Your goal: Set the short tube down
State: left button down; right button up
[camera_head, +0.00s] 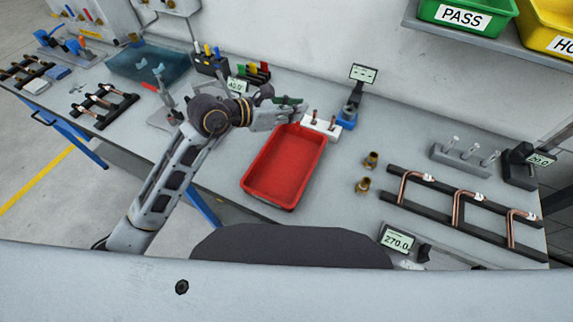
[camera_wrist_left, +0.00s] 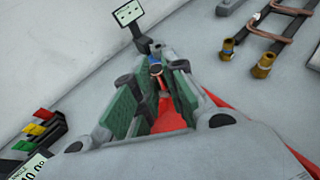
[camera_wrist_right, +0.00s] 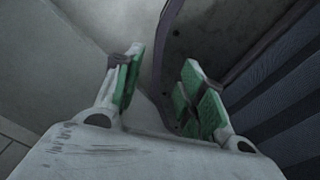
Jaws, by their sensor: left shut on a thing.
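My left gripper (camera_head: 296,108) is over the far end of the red tray (camera_head: 262,185), beside a white block (camera_head: 328,132) with short copper pieces standing in it. In the left wrist view its green pads (camera_wrist_left: 156,92) are close together around something small. I take this to be the short tube, but the fingers hide most of it, and I cannot tell whether it touches the block. My right gripper (camera_wrist_right: 165,95) shows only in its own wrist view, with its green pads wide apart and nothing between them.
A blue stand with a display (camera_head: 363,74) is just right of the white block. Two brass fittings (camera_head: 371,160) lie right of the tray. A dark rack (camera_head: 455,214) holds bent copper tubes at the right. The red tray looks empty.

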aim_at(296, 127)
pick_arm(q)
jog(key=f, duration=0.5)
jog(key=shift+s+f, duration=0.25)
jog(key=shift+f, duration=2.2)
pick_arm(e)
jog(key=shift+s+a+r, duration=0.15)
jog(key=shift+a+r, duration=0.05)
jog(key=shift+r, duration=0.15)
pick_arm(q)
jog(key=shift+f, duration=0.15)
pick_arm(e)
jog(key=shift+d+f, duration=0.1)
jog(key=shift+d, duration=0.05)
